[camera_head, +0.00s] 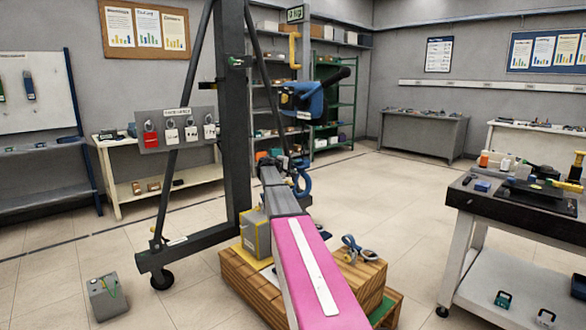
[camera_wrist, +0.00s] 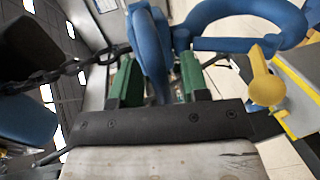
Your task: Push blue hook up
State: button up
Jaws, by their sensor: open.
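The blue hook (camera_head: 303,181) hangs low beside the end of my arm in the head view. In the wrist view the blue hook (camera_wrist: 152,52) is large and close, with its thick curved part reaching to the upper right. My gripper (camera_wrist: 158,82) has two green fingers, spread apart. Part of the blue hook lies between them; I cannot tell whether either finger touches it. In the head view my gripper (camera_head: 272,160) is small and partly hidden by my arm. A dark chain (camera_wrist: 60,76) runs in from the left of the wrist view.
A dark hoist frame (camera_head: 236,120) with a blue hoist body (camera_head: 303,100) stands over the spot. A grey box with yellow edges (camera_head: 257,235) sits on wooden blocks (camera_head: 243,285) below. A workbench (camera_head: 515,215) stands right.

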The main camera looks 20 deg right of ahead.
grip_shut()
notch_tip(320, 180, up, 19)
dwell(0.4)
grip_release()
jog(key=shift+a, duration=0.1)
jog(key=v, duration=1)
jog(key=shift+s+a, duration=0.15)
jog(key=shift+a, duration=0.15)
